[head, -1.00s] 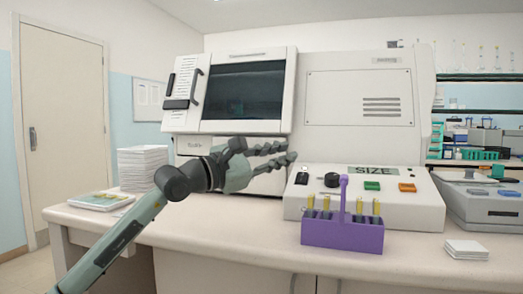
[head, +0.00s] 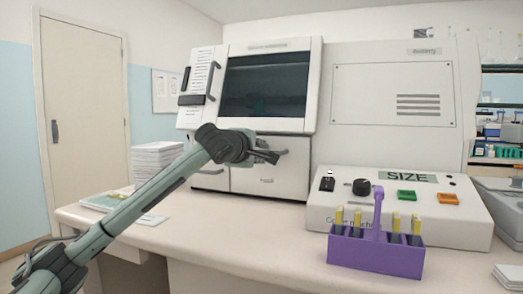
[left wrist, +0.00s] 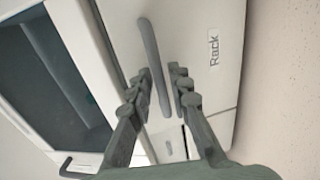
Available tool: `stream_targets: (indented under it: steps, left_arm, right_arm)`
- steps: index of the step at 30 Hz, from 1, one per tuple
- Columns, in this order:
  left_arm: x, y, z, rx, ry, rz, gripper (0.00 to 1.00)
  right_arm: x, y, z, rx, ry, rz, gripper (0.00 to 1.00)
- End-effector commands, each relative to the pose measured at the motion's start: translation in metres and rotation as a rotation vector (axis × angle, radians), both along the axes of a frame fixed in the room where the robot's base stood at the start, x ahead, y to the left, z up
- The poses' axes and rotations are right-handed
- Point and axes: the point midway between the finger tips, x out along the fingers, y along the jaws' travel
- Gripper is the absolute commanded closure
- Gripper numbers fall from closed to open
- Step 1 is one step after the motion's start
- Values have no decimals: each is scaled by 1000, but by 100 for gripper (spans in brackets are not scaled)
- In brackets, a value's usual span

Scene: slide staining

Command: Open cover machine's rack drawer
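The cover machine (head: 390,95) is a large white unit with a dark window and drawers below it. In the left wrist view, the drawer front (left wrist: 215,65) labelled "Rack" has a grey bar handle (left wrist: 153,65). The drawer looks closed. My left gripper (left wrist: 161,85) is open, with one finger on each side of the handle's near part; I cannot tell whether they touch it. In the head view, my left gripper (head: 268,157) is in front of the lower drawers, and my arm hides part of them. My right gripper is not in view.
A control box (head: 398,208) with a knob and coloured buttons stands on the counter. In front is a purple carrier (head: 375,253) with several yellow-topped items. A stack of white sheets (head: 157,163) stands left of the machine. The counter's front middle is clear.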

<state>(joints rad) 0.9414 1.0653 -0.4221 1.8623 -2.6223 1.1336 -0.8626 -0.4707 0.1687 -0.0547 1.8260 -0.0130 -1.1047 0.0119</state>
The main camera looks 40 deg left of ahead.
Motion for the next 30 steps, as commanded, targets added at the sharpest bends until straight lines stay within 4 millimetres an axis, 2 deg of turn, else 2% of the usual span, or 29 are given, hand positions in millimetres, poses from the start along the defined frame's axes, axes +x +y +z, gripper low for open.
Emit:
stream_targets:
  steps: [9,14,30]
  left_arm:
    - [4,1,-1,0,-1,-1,81]
    - [4,1,-1,-1,-1,-1,100]
    - [3,1,-1,-1,0,0,100]
  right_arm:
    - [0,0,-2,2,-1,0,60]
    - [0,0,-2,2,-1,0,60]
    - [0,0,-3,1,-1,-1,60]
